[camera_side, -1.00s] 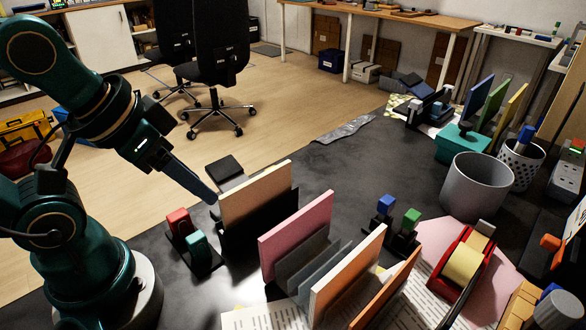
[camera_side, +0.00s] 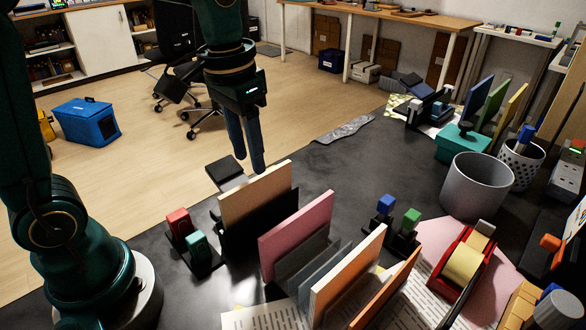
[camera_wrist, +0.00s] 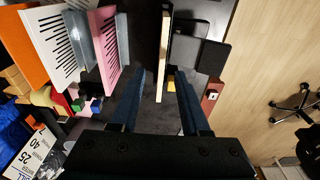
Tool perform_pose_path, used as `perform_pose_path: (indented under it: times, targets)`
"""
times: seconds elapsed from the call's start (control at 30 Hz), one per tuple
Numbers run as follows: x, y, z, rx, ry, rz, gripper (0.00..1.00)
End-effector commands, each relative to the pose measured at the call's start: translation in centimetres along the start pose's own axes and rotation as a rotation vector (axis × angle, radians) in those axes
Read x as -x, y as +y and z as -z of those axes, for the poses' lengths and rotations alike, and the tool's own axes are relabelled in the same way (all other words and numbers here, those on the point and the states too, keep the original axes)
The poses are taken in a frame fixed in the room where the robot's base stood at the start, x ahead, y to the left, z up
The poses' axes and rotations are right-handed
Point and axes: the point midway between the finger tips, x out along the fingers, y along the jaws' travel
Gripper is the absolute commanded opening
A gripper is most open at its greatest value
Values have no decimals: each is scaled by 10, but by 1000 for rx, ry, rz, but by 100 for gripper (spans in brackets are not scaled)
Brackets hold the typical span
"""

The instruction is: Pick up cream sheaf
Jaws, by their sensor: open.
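The cream sheaf (camera_side: 256,194) stands upright in a black holder (camera_side: 262,222) near the far edge of the dark table. In the wrist view the cream sheaf (camera_wrist: 163,55) shows as a thin pale strip seen edge-on. My gripper (camera_side: 249,166) points down just above and behind the sheaf's top edge, open and empty. In the wrist view my gripper (camera_wrist: 161,78) has one finger on each side of the strip's line. I cannot tell whether the fingertips are level with the sheaf's top.
A pink sheaf (camera_side: 296,235), a white sheaf (camera_side: 348,268) and an orange sheaf (camera_side: 388,290) stand to the right. A small stand with red (camera_side: 178,221) and teal (camera_side: 196,243) blocks is at left. A black box (camera_side: 226,172) lies behind the cream sheaf.

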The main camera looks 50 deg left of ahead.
Motion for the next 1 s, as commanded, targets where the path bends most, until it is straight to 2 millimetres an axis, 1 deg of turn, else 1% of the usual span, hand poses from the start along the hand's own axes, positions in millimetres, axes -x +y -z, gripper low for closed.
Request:
perform_pose_path:
  times: [0.03,0.13,0.37,0.6,0.77,1.0]
  targets:
    - [-9,-1,4,3,-31,-2,46]
    - [-20,-3,8,8,-69,-3,46]
    - [-40,-3,4,12,-110,-6,46]
    - [-70,-3,0,12,-111,-5,46]
    - [-80,-3,0,12,-107,-5,46]
    - [-81,-3,0,12,-104,-5,46]
